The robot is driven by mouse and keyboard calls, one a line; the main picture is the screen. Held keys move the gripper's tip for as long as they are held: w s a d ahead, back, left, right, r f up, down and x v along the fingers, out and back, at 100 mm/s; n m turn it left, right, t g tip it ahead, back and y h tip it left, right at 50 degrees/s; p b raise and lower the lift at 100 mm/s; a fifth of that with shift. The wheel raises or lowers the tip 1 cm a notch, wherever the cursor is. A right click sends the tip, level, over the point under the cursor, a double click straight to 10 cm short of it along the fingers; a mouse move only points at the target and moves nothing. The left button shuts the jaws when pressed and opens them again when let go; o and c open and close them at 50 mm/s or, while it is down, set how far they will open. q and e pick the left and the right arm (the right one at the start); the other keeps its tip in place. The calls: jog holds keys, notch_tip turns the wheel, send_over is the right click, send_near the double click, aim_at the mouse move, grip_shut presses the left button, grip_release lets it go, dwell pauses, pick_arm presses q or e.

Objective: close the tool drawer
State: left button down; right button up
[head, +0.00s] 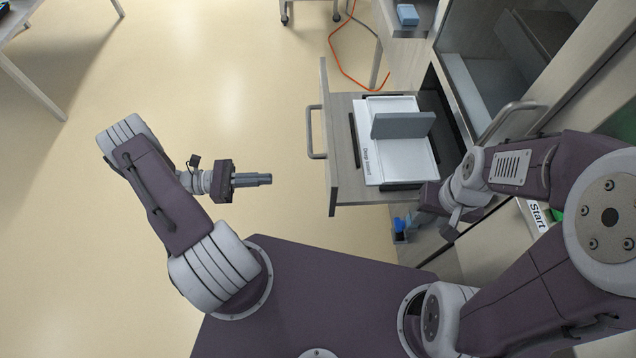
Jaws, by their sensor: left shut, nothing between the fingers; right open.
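The tool drawer (343,189) is pulled out to the left from the machine's cabinet. Its front panel carries a grey bar handle (313,132) on its left side. Inside lies a white labelled tray (397,172) with a grey plate (403,125) on it. My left gripper (268,179) is shut and empty, left of the drawer front and apart from it, with its fingers pointing right toward the panel. My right gripper (428,204) is open, by the drawer's lower right corner; its fingers are hard to make out, and I cannot tell whether it touches the drawer.
The cabinet with a glass-covered chamber and a bar handle (511,118) stands at the right. A blue box (407,14) lies on a surface at the top. A small blue object (399,228) is below the drawer. An orange cable (341,62) lies on the floor.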

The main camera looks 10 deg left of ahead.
pick_arm(q)
jog(key=p+x, duration=0.1)
jog(key=x, duration=1.3)
jog(key=shift+d+p, duration=0.15)
jog(key=shift+p, duration=0.15)
pick_arm(e)
jog(key=shift+d+r, duration=0.1)
jog(key=shift+r, duration=0.7)
